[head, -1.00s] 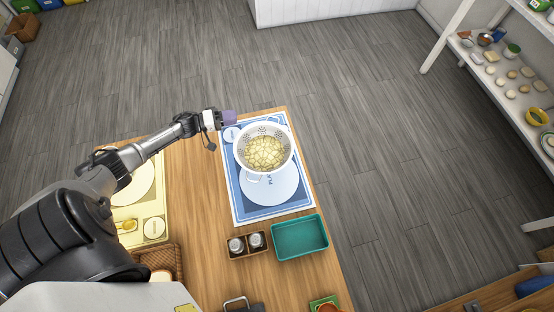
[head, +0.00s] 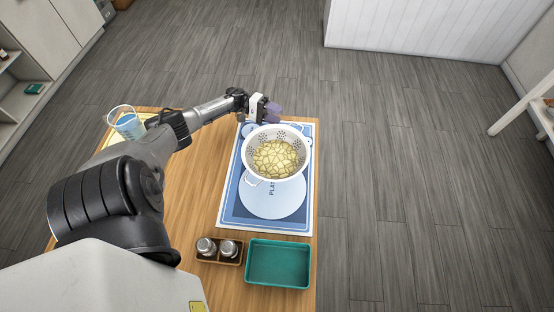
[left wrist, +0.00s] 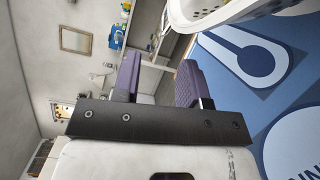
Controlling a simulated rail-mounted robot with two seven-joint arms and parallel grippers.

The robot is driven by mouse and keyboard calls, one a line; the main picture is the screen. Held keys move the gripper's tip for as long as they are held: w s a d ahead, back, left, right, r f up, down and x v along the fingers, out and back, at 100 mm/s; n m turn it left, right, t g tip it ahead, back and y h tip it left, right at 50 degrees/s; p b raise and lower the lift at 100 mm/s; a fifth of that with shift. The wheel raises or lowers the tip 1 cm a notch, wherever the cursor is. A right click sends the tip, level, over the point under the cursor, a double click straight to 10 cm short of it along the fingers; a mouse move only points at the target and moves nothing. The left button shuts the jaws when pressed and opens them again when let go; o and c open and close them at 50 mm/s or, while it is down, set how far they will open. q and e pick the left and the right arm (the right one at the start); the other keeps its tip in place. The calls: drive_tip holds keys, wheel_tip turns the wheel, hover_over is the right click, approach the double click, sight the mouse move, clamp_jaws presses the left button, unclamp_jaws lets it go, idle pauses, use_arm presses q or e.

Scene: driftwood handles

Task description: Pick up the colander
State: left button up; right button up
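The white colander (head: 247,158), with holes in its wall, stands upright on the blue mat (head: 226,208) and holds pale yellow chunks. My left gripper (head: 271,111) is at the colander's far side in the head view, just beyond its rim. In the left wrist view my left gripper (left wrist: 160,78) has its two purple fingers apart with nothing between them. The colander (left wrist: 205,12) shows there at the upper right, beside the fingers and cut off by the picture edge. My right gripper is in neither view.
A teal tray (head: 278,285) and a wooden holder (head: 217,258) with two shakers stand nearer on the wooden table (head: 194,205). A clear cup (head: 126,122) with blue in it stands at the far left. Grey floor lies right of the table.

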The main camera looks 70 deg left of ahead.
sight(295, 122)
use_arm(q)
drive_tip(key=shift+x, duration=3.95)
drive_tip(key=shift+f, duration=0.2)
drive_tip(key=shift+c, duration=0.5)
clamp_jaws()
